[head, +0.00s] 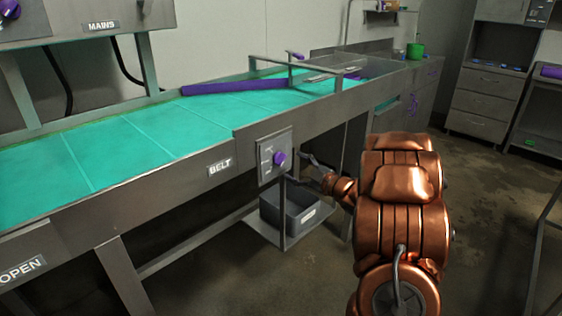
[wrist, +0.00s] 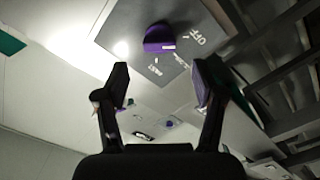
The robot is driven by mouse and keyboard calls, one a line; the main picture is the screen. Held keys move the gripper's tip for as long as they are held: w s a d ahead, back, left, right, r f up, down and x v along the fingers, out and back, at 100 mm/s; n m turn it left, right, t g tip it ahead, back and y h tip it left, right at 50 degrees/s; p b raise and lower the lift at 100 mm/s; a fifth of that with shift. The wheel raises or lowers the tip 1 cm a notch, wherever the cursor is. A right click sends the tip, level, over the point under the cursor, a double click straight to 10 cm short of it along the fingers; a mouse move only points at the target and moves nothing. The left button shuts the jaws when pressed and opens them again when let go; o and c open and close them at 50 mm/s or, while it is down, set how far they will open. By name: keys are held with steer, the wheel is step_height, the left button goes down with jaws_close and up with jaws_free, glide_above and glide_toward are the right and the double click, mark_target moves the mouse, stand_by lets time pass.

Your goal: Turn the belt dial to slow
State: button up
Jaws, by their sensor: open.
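The belt dial is a purple knob (head: 279,158) on a grey plate (head: 266,142) on the conveyor's front side, right of the BELT label (head: 219,167). In the wrist view the purple knob (wrist: 159,38) shows at the top, on its plate with white lettering reading OFF and FAST. The lettering is too small in the head view to tell the setting. My gripper (head: 306,161) is just right of the dial plate in the head view. In the wrist view my gripper (wrist: 160,80) is open and empty, its fingers apart, with the knob beyond the fingertips.
The teal conveyor belt (head: 130,140) runs above the dial, with a purple bar (head: 232,88) across it. A grey bin (head: 288,215) sits on a low shelf below the dial. A MAINS panel with another purple knob (head: 9,9) is at the upper left. Floor at right is open.

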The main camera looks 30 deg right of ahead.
mark_target(283, 160)
steer(key=shift+p+x, duration=0.4)
steer(key=shift+x, duration=3.2)
steer(key=c, duration=1.2)
